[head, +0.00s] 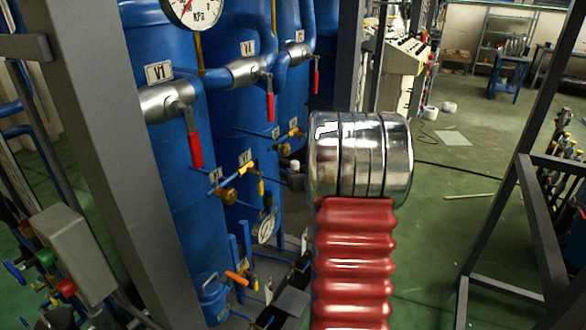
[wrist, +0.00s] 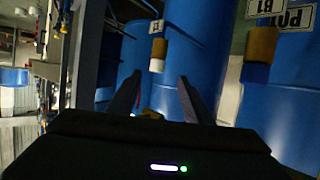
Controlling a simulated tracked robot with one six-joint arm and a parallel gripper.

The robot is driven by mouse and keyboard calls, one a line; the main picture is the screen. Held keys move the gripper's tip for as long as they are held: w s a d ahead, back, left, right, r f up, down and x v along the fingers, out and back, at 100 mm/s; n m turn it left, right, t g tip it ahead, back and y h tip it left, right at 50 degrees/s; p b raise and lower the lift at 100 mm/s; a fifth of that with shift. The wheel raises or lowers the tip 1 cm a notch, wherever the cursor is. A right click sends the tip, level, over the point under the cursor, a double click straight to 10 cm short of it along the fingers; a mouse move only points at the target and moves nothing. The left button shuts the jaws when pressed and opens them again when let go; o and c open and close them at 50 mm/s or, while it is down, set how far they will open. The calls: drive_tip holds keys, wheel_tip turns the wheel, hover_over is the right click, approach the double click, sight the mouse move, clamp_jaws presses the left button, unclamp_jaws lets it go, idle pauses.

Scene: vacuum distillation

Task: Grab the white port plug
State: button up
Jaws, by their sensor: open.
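In the wrist view, a white plug (wrist: 157,65) sits on the end of a brass fitting (wrist: 159,48) in front of a blue tank. In the head view, my arm hides most of the gripper.
Blue tanks (head: 170,170) with red-handled valves (head: 194,150), brass valves and a gauge (head: 267,226) stand at left and centre. A grey frame post (head: 110,150) stands in front of them. Green floor (head: 440,235) is open to the right, before another dark frame (head: 540,220).

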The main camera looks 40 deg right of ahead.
sight(296, 164)
drive_tip(key=shift+w+d+f+t, duration=0.1)
drive_tip(key=shift+w+d+t, duration=0.1)
drive_tip(key=shift+d+t, duration=0.4)
drive_tip(key=shift+w+d, duration=0.15)
drive_tip(key=shift+x, duration=4.2)
drive_tip(key=shift+f, duration=0.15)
drive_tip(key=shift+x, duration=2.55)
drive_tip(key=c, duration=1.1)
